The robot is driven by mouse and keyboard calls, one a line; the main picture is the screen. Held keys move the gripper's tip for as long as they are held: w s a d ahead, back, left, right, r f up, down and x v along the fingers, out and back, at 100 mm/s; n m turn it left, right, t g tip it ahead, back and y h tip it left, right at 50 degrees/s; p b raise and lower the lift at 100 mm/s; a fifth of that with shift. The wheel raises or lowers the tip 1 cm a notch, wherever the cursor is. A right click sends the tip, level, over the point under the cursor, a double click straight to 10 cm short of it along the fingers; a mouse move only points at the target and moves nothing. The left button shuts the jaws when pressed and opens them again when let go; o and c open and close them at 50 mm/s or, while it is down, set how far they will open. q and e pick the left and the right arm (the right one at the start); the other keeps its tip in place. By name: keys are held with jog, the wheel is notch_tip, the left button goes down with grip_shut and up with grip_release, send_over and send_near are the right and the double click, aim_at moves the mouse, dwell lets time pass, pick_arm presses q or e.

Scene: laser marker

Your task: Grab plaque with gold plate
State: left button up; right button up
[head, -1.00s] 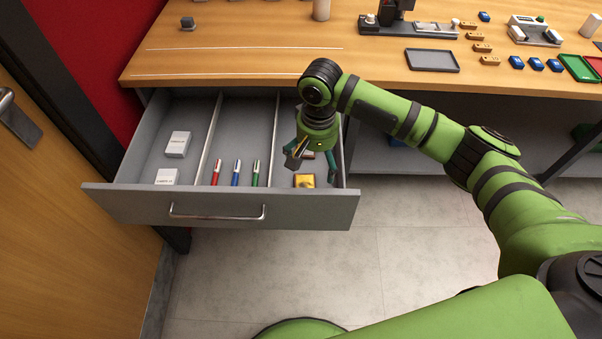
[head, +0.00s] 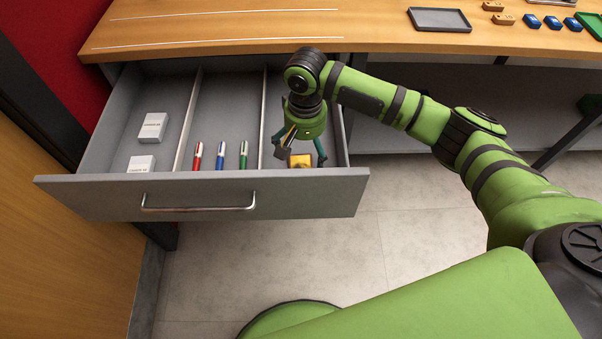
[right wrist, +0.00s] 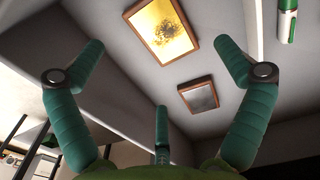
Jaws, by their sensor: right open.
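The plaque with the gold plate (head: 300,160) lies in the right compartment of the open drawer, near its front wall. In the right wrist view the same plaque (right wrist: 163,32) shows a gold face in a brown wooden frame. A second plaque with a silver plate (right wrist: 199,95) lies apart from it; my gripper hides it in the head view. My right gripper (head: 303,153) is open and empty above the right compartment. In the right wrist view its fingers (right wrist: 160,65) are spread, with the gold plaque ahead of them and not touched. My left gripper is out of view.
The grey drawer (head: 100,192) has dividers and a front wall with a handle (head: 197,207). Red, blue and green pens (head: 221,156) lie in the middle compartment, white boxes (head: 153,127) in the left. The wooden tabletop (head: 240,35) overhangs behind, with a dark tray (head: 439,19).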

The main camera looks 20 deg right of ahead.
aim_at(306, 164)
jog(key=f, duration=0.6)
jog(key=shift+s+d+f, duration=0.1)
jog(key=shift+s+d, duration=0.1)
jog(key=shift+s, duration=0.1)
jog(key=shift+c, duration=0.4)
jog(key=c, duration=0.9)
